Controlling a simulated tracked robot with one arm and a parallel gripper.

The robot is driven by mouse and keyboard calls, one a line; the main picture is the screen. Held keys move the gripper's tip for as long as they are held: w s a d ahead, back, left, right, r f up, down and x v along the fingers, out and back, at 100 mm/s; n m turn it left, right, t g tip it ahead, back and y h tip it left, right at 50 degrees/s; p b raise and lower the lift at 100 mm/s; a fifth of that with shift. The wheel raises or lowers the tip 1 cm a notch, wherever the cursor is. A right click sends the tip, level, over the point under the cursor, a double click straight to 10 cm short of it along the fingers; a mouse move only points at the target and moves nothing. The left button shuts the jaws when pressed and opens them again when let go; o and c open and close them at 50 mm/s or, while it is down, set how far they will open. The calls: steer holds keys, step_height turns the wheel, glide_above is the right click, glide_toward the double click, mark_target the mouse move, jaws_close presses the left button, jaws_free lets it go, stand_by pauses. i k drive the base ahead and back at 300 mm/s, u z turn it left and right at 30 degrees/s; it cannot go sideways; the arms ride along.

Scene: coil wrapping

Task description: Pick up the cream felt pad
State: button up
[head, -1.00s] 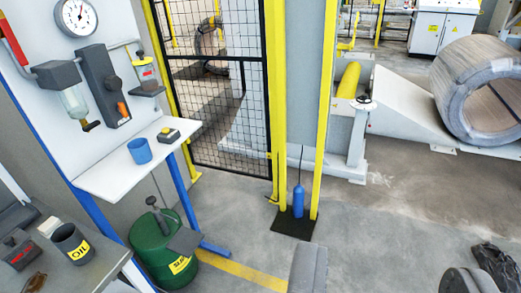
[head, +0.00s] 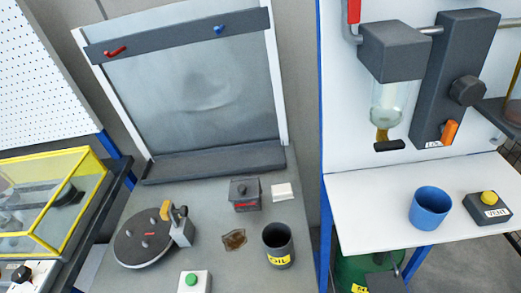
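A small cream square pad (head: 283,191), which looks like the felt pad, lies flat on the grey bench (head: 205,210). It sits just right of a small dark grey box with a red label (head: 245,194). A dark cup marked OIL (head: 278,246) stands in front of the pad, apart from it. Nothing covers the pad. My gripper does not show in this view.
A brown stain or puddle (head: 234,239), a round dark turntable (head: 152,240) and a green button box (head: 195,282) are on the bench. A white shelf (head: 390,200) at right holds a blue cup (head: 430,207). A yellow-framed case (head: 50,205) is at left.

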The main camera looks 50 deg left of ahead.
mark_target(281, 192)
steer(key=u, duration=0.55)
steer(key=i, duration=0.95)
steer(key=u, duration=0.5)
steer(key=k, duration=0.7)
steer(key=u, duration=0.25)
steer(key=i, duration=0.7)
steer(key=z, duration=0.15)
